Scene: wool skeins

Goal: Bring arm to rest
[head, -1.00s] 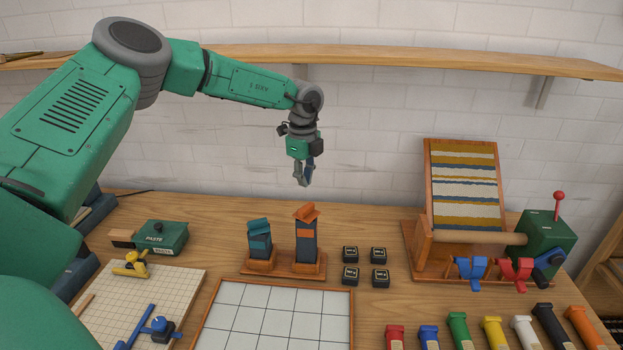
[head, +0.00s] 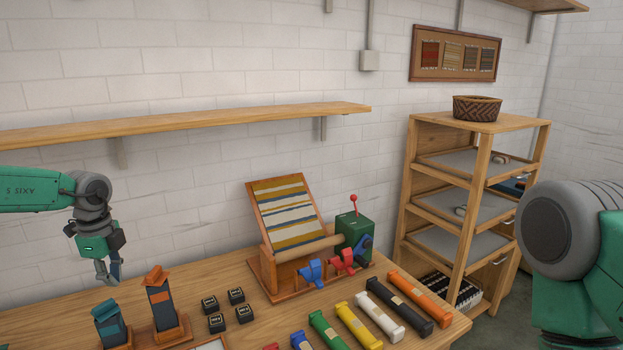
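My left gripper (head: 108,272) hangs from the green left arm (head: 38,191) at the left, pointing down in the air.
A striped weaving on a stand (head: 287,212), a green box with a red-knobbed lever (head: 354,232), several black cubes (head: 217,323) and coloured skeins (head: 362,326) occupy the wooden table (head: 60,305). A wooden shelf unit (head: 409,185) stands right. A wall shelf (head: 190,121) runs behind.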

